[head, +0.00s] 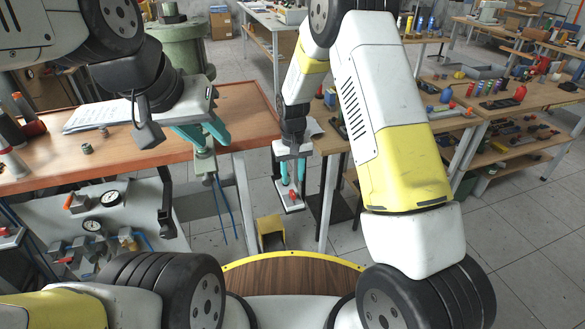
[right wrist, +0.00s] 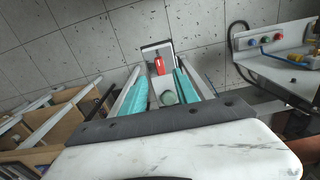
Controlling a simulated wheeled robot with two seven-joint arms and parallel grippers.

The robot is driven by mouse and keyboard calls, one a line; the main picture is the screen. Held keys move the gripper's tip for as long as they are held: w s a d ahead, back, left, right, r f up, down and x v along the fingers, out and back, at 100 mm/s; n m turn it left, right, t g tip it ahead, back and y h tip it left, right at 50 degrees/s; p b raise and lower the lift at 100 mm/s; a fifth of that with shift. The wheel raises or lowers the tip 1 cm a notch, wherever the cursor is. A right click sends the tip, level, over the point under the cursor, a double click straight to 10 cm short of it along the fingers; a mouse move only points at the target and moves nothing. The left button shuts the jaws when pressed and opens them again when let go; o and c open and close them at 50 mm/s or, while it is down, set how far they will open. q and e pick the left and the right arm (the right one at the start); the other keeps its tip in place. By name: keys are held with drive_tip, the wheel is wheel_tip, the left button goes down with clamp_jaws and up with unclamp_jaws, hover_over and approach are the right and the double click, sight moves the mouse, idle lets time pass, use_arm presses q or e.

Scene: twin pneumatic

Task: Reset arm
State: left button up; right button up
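My left gripper (head: 203,137), with teal fingers, is over the front edge of the brown workbench at left in the head view. A pale green part with thin blue lines hanging below it shows just under the fingers; I cannot tell whether they touch it or how far apart they are. My right gripper (head: 292,172) points down in the gap between two benches. In the right wrist view its teal fingers (right wrist: 163,92) stand apart.
The brown workbench (head: 245,105) holds papers (head: 97,117) and small parts. A panel with gauges (head: 93,225) and valves stands below it. Wooden benches (head: 455,120) with bottles and tools stand right. Grey tiled floor is open at lower right.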

drive_tip(key=shift+r, duration=0.7)
drive_tip(key=shift+r, duration=0.1)
drive_tip(key=s+d+r+m+t+y, duration=0.1)
drive_tip(key=s+d+r, duration=0.2)
drive_tip(key=r, duration=0.4)
drive_tip(key=s+d+r+t, duration=0.1)
drive_tip(key=s+d+r, duration=0.15)
drive_tip(key=r, duration=0.45)
drive_tip(key=s+d+r+m+t+y, duration=0.1)
drive_tip(key=s+d+r, duration=0.2)
drive_tip(key=r, duration=0.4)
drive_tip(key=s+d+r+t, duration=0.1)
drive_tip(key=s+r, duration=0.3)
drive_tip(key=s, duration=0.5)
drive_tip(key=s+d+r+t, duration=0.2)
drive_tip(key=s+d+r, duration=0.2)
drive_tip(key=s, duration=0.4)
drive_tip(key=shift+s+d+r+m, duration=0.3)
drive_tip(key=shift+s+r+m, duration=0.05)
drive_tip(key=shift+s+m, duration=0.05)
idle(2.6)
